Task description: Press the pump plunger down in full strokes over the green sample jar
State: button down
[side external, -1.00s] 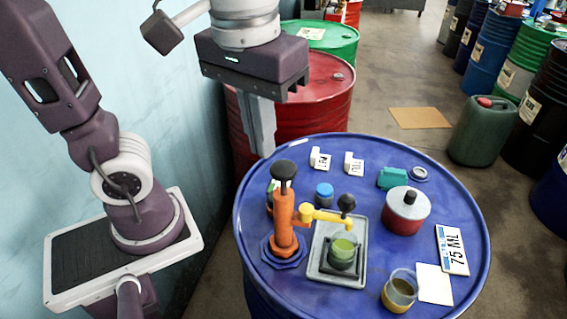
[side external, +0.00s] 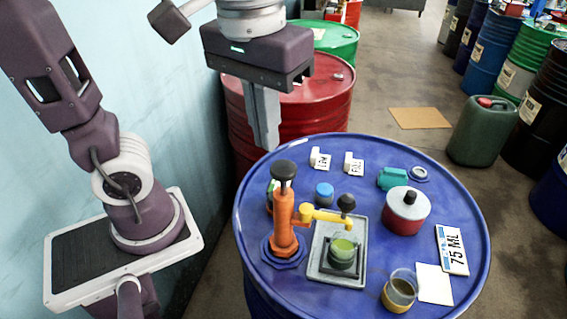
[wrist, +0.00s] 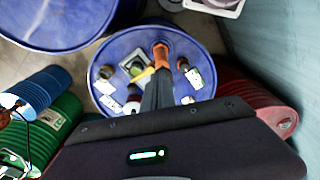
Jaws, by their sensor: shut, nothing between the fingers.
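An orange hand pump (side external: 283,224) with a black plunger knob (side external: 284,170) stands upright at the left of the blue drum lid (side external: 440,215). Its yellow spout (side external: 325,216) points right above the green sample jar (side external: 342,251), which sits on a grey tray (side external: 325,274). The plunger looks raised, with the knob clear of the pump body. My gripper (side external: 268,148) is shut and empty, pointing down, above and behind the pump, apart from it. In the wrist view, the shut fingers (wrist: 158,96) cover part of the lid; the orange pump body (wrist: 160,55) shows just beyond them.
On the lid are a red pot (side external: 403,215), a glass of amber liquid (side external: 398,292), a "75 ML" card (side external: 453,250), a blue-capped container (side external: 324,192) and a teal item (side external: 392,178). A red drum (side external: 310,105) stands behind; a wall (side external: 150,90) is at left.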

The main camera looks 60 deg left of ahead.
aim_at(281, 168)
jog(key=shift+w+a+r, duration=0.25)
jog(key=shift+w+r, duration=0.2)
jog(key=shift+w, duration=0.1)
jog(key=shift+w+a+r, duration=0.2)
jog(key=shift+w+r, duration=0.2)
jog(key=shift+w, duration=0.1)
jog(key=shift+w+a+f, duration=0.1)
jog(key=shift+w+f, duration=0.05)
jog(key=shift+f, duration=1.6)
jog(key=shift+w+f, duration=0.15)
jog(key=shift+f, duration=1.6)
jog(key=shift+f, duration=0.1)
